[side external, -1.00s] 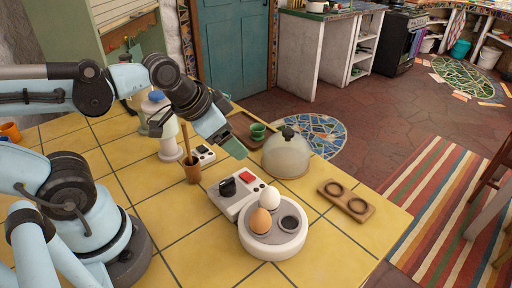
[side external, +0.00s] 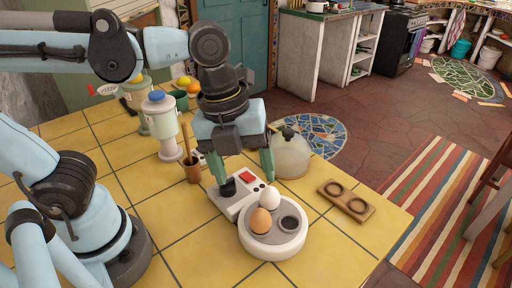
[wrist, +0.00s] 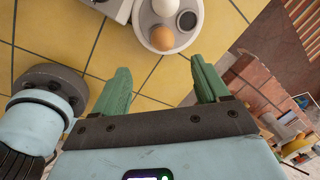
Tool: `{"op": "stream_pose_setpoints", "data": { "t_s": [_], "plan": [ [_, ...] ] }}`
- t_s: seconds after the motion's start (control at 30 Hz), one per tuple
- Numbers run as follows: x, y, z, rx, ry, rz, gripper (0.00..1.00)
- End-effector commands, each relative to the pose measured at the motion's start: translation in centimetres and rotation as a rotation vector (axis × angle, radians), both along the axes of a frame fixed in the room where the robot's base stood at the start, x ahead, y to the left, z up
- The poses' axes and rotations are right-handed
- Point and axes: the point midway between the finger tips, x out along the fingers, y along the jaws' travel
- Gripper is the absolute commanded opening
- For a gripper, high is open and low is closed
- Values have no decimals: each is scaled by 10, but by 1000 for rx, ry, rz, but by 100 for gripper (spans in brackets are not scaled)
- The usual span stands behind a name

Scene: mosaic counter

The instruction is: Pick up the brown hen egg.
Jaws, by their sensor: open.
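The brown hen egg (side external: 261,221) stands upright on the round top of a white appliance (side external: 275,251). A white egg (side external: 270,197) stands beside it, and an empty dark cup (side external: 290,223) is to its right. My gripper (side external: 243,177) is open and empty, its green fingers pointing down over the appliance's control end, behind and to the left of the brown egg. In the wrist view the brown egg (wrist: 161,39) is beyond the fingertips, roughly between their lines. The white egg (wrist: 166,6) is cut by the top edge there.
The appliance's control end has a red button (side external: 247,177) and a black knob (side external: 228,188), close below my fingers. A glass dome (side external: 292,158) is just right of my gripper. A wooden two-ring holder (side external: 346,200) lies to the right. The yellow tiles in front are clear.

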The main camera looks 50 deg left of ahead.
Motion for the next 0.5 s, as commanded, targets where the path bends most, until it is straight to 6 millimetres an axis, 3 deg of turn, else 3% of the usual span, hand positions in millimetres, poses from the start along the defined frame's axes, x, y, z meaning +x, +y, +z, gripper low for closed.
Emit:
{"op": "stream_pose_setpoints", "data": {
  "t_s": [0.5],
  "plan": [
    [8,-8,-56,-1,-1,5,74]
  ]
}}
